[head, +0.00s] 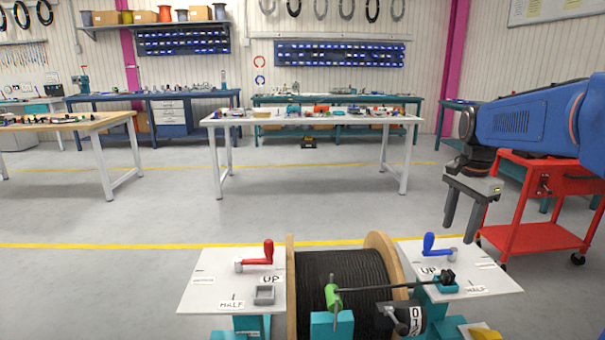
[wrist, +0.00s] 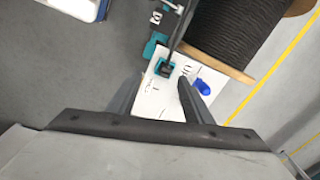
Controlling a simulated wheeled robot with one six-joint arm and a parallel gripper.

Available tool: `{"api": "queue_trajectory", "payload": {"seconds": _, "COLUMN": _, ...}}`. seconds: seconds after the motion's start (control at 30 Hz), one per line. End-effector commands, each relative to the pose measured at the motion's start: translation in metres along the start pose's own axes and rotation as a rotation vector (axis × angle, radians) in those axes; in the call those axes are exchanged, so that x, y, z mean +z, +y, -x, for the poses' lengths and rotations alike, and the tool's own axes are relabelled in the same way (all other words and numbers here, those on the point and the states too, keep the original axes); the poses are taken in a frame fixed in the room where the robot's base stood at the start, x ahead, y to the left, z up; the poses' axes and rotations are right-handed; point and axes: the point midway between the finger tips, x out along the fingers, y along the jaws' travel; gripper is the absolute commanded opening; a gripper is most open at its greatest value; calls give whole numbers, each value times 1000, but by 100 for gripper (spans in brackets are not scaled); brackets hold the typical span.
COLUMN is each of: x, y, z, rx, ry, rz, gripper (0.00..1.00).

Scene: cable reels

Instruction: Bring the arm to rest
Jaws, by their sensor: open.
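My gripper (head: 464,226) hangs at the right in the head view, below my blue arm. Its two dark fingers are apart with nothing between them, above and behind the right white panel (head: 478,272). The blue crank handle (head: 430,243) stands on that panel, apart from my fingers. In the wrist view my gripper (wrist: 158,93) is open over the panel. The blue handle (wrist: 202,87) shows beside the right finger there.
A cable reel (head: 345,270) with wooden flanges stands between the panels. The left panel (head: 215,290) carries a red handle (head: 268,252). A red cart (head: 545,205) stands right, behind my arm. A white table (head: 310,116) stands farther back, with clear floor before it.

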Motion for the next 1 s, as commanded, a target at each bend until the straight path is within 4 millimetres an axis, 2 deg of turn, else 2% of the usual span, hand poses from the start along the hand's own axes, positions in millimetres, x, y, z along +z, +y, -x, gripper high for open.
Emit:
{"api": "queue_trajectory", "payload": {"seconds": 0.03, "x": 14, "y": 11, "z": 2, "rx": -17, "ry": 9, "rz": 61, "gripper": 46}}
{"api": "queue_trajectory", "payload": {"seconds": 0.1, "x": 31, "y": 24, "z": 2, "rx": -37, "ry": 22, "rz": 147, "gripper": 46}}
{"api": "queue_trajectory", "payload": {"seconds": 0.3, "x": 75, "y": 65, "z": -2, "rx": -90, "ry": 63, "rz": 392, "gripper": 46}}
{"api": "queue_trajectory", "payload": {"seconds": 0.5, "x": 113, "y": 106, "z": -16, "rx": -138, "ry": 113, "rz": 635, "gripper": 46}}
{"api": "queue_trajectory", "payload": {"seconds": 0.8, "x": 162, "y": 169, "z": -49, "rx": -199, "ry": 205, "rz": 995, "gripper": 46}}
{"api": "queue_trajectory", "payload": {"seconds": 1.0, "x": 182, "y": 199, "z": -73, "rx": -224, "ry": 261, "rz": 1179, "gripper": 46}}
